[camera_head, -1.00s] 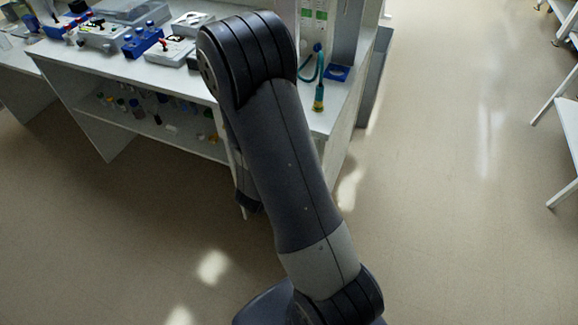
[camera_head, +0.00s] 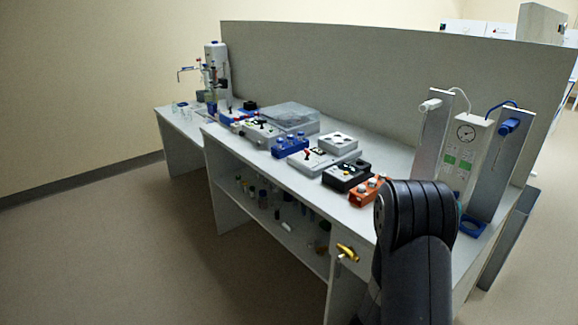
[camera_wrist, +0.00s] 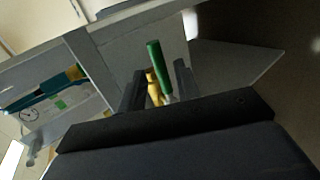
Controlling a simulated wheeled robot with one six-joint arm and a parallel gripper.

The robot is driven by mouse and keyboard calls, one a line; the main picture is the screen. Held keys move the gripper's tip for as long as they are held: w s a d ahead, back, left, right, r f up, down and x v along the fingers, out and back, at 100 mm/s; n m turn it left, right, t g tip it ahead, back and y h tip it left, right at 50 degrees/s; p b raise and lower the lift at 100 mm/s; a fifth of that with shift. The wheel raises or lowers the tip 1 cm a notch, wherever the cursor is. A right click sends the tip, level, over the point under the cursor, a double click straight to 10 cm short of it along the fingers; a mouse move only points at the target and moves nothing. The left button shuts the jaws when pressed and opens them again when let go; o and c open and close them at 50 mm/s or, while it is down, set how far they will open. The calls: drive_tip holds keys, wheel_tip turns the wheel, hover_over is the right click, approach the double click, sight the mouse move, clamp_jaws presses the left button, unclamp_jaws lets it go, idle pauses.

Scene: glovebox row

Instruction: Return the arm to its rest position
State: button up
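My arm (camera_head: 415,245) rises at the lower right in the head view, bent at a dark ribbed joint in front of the bench. My gripper does not show clearly there. In the wrist view my gripper (camera_wrist: 158,88) has its two dark fingers apart. A green rod (camera_wrist: 154,57) and a yellow piece (camera_wrist: 153,86) show in the gap between the fingers. They appear to lie beyond the fingertips, and I see no clear grip on them. A brass-yellow fitting (camera_head: 346,252) shows on the bench front, left of my arm.
The white bench (camera_head: 230,140) carries blue (camera_head: 289,145), black (camera_head: 346,176) and orange (camera_head: 368,191) racks and a grey clear-lidded box (camera_head: 290,117). A clock panel (camera_head: 466,150) stands behind my arm. A grey partition (camera_head: 380,90) backs the bench. Floor (camera_head: 110,240) at left is clear.

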drive_tip(key=x, duration=0.3)
drive_tip(key=shift+w+d+f, duration=0.15)
drive_tip(key=shift+d+f, duration=0.05)
drive_tip(key=shift+a+r, duration=0.1)
drive_tip(key=shift+a+r, duration=0.1)
drive_tip(key=shift+r, duration=0.05)
drive_tip(key=v, duration=1)
drive_tip(key=x, duration=1.1)
drive_tip(key=shift+s+a+b, duration=0.1)
drive_tip(key=shift+s+b, duration=0.15)
drive_tip(key=shift+b, duration=0.05)
drive_tip(key=f+t+b, duration=0.1)
drive_tip(key=b, duration=0.3)
drive_tip(key=shift+a+m+y, duration=0.1)
drive_tip(key=shift+m+y, duration=0.2)
drive_tip(key=shift+m, duration=0.1)
drive_tip(key=shift+b, duration=0.6)
